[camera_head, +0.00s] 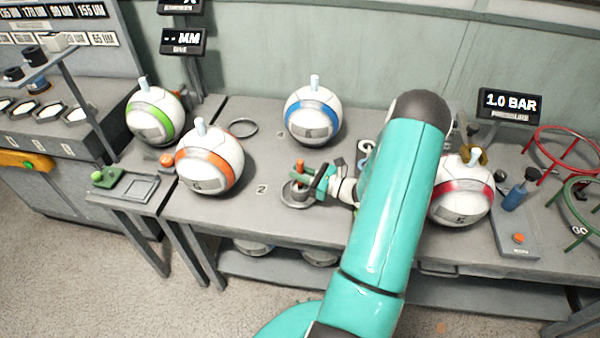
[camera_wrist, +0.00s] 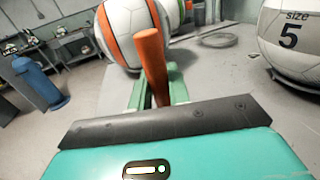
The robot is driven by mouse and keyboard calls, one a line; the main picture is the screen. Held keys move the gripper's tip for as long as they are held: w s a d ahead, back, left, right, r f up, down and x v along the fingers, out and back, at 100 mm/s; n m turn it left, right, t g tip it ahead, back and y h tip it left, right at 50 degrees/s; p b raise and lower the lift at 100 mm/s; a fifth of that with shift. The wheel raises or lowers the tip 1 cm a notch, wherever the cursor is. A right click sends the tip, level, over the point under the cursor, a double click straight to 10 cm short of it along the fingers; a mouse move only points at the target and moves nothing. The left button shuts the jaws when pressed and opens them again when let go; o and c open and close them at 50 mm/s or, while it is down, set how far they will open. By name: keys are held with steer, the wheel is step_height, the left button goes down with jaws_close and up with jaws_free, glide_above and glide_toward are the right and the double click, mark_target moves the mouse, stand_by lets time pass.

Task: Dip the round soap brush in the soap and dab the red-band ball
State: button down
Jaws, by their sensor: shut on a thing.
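My gripper (camera_head: 309,176) is shut on the round soap brush. The brush's orange-brown handle stands up between the green fingers in the wrist view (camera_wrist: 152,65); its head is hidden there. In the head view, my gripper and the brush are at a round grey soap dish (camera_head: 295,204) on the bench. I cannot tell whether the bristles touch the soap. The red-band ball (camera_head: 461,190) sits on the bench to the right of my arm, partly hidden behind it.
A blue-band ball (camera_head: 313,115), orange-band ball (camera_head: 209,160) and green-band ball (camera_head: 155,115) stand to the left of my arm. A blue pump (camera_head: 515,197) and red ring stand (camera_head: 568,148) are at right. Bare bench lies left of the dish.

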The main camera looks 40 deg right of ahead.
mark_target(300, 160)
steer(key=shift+r, duration=4.55)
